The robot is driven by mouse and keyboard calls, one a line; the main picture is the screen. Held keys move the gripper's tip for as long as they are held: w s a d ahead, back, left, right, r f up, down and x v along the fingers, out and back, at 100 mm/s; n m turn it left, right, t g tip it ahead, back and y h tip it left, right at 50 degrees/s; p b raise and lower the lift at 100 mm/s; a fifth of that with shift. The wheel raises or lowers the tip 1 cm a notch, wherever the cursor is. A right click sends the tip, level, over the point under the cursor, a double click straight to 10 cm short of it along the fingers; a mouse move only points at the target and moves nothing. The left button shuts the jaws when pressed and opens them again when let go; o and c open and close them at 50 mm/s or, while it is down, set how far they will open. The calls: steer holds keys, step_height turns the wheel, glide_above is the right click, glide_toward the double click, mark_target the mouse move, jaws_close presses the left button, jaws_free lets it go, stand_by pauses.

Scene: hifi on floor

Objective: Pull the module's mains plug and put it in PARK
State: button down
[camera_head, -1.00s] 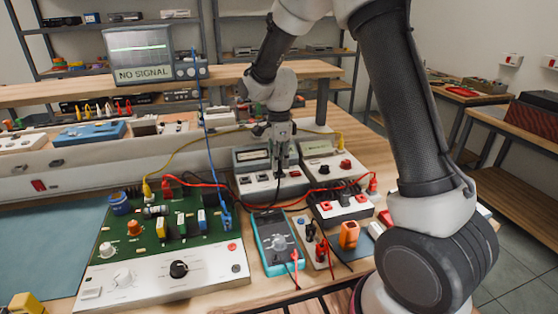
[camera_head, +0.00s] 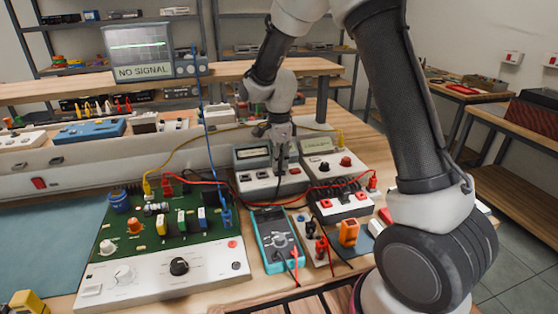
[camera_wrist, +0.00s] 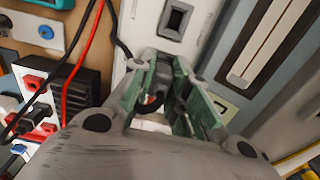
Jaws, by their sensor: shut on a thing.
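My gripper (camera_head: 280,168) points down over the pale socket unit (camera_head: 263,184) at the middle of the bench. In the wrist view its green-padded fingers (camera_wrist: 160,100) are shut on a dark plug (camera_wrist: 151,103), largely hidden between them. A black cable (camera_wrist: 122,43) curves away beside the fingers. I cannot tell whether the plug is seated or lifted clear. A dark socket opening (camera_wrist: 175,20) shows on the pale face just beyond the fingers. The green circuit board module (camera_head: 165,240) lies to the left. No PARK label is readable.
A blue multimeter (camera_head: 277,240), a small lead panel (camera_head: 314,238) and a black-and-white box with red sockets (camera_head: 341,206) stand in front. Red and yellow leads arch across the bench. A second metered unit (camera_head: 330,160) stands at the right. A NO SIGNAL monitor (camera_head: 140,50) stands behind.

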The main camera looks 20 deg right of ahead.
steer(key=shift+f, duration=0.3)
stand_by(0.4)
steer(key=c, duration=1.3)
jaws_free()
steer(key=shift+r, duration=0.1)
step_height(320, 180, up, 17)
